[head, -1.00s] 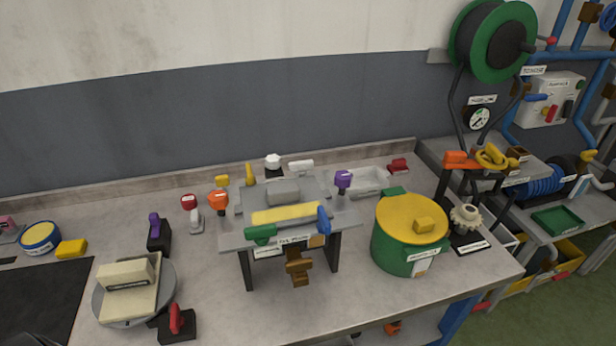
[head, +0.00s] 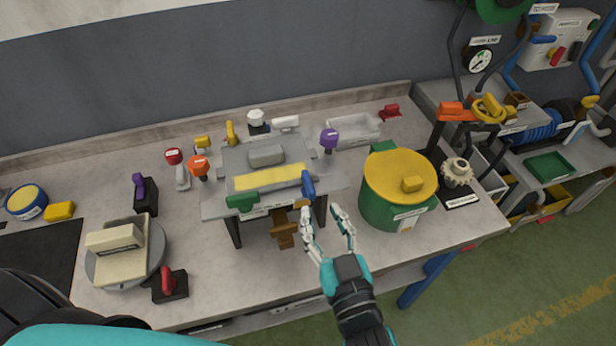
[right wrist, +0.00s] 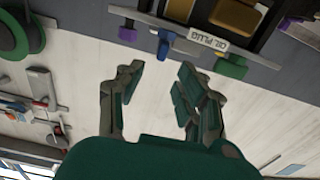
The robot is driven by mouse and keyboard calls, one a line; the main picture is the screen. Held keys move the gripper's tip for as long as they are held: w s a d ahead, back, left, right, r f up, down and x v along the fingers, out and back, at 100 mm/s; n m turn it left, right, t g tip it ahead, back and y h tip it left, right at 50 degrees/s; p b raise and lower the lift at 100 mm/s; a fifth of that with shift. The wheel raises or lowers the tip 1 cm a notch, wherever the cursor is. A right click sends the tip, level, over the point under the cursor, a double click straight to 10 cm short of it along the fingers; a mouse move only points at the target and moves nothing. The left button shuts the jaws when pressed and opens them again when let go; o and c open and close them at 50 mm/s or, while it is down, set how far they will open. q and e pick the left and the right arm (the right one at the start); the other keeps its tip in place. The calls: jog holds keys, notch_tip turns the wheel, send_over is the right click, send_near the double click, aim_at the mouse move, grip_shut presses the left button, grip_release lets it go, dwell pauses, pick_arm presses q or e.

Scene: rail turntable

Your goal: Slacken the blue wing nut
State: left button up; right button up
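The blue wing nut (head: 308,185) is an upright blue piece at the front right corner of a small grey bench fixture (head: 215,207). In the right wrist view the blue wing nut (right wrist: 165,46) shows beside the "oil plug" label. My right gripper (head: 324,211) is open and empty, just in front of and below the blue wing nut, apart from it. In the right wrist view the open fingers of my right gripper (right wrist: 160,72) point toward the nut. My left gripper is out of view; only part of my left arm shows at the lower left.
A green drum with a yellow lid (head: 400,178) stands close right of my right gripper. A green handle (head: 242,202) is on the fixture's front left, a purple knob (head: 328,138) behind its right side. A brown part (head: 284,232) hangs under the front.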

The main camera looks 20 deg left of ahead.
aim_at(308, 181)
jog(key=b+x, duration=0.1)
jog(key=x, duration=0.8)
jog(key=shift+w+a+b, duration=0.1)
jog(key=shift+b, duration=0.2)
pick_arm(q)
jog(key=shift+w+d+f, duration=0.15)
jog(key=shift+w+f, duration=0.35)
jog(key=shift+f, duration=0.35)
pick_arm(e)
grip_shut()
